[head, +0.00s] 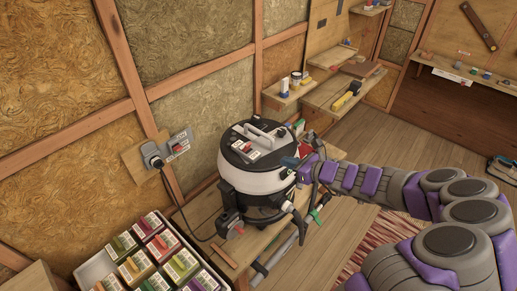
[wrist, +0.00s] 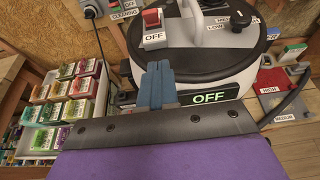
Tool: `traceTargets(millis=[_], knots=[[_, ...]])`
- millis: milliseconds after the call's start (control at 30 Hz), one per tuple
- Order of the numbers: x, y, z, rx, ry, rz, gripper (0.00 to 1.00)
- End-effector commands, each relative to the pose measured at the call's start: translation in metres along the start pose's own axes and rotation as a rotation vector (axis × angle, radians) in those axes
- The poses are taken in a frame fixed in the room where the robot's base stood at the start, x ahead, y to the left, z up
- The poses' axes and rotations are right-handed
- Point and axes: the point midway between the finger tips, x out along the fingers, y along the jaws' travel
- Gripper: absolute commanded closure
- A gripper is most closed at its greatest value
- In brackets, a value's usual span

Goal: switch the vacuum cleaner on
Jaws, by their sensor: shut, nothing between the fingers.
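The vacuum cleaner (head: 262,180) is a black and white drum standing on a low wooden bench. Its black lid carries a red rocker switch (wrist: 152,17) with an "OFF" label below it. A green-lettered "OFF" display (wrist: 208,98) is on its side. My gripper (head: 291,162) is at the right side of the drum, near the lid's edge. In the wrist view, its blue fingers (wrist: 156,84) are shut together and empty, appearing just below the red switch in the picture. I cannot tell whether they touch the cleaner.
A crate (head: 90,272) of coloured boxes stands at front left. A black knob (wrist: 239,23) sits on the lid.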

Motion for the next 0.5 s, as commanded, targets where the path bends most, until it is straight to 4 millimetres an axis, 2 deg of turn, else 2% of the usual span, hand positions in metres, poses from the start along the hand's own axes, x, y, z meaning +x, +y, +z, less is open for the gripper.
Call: traceTargets(millis=[233,500], knots=[[0.011,0.001,-0.001,-0.002,0.000,0.004,1.00],[0.046,0.001,-0.002,-0.004,0.001,0.003,1.00]])
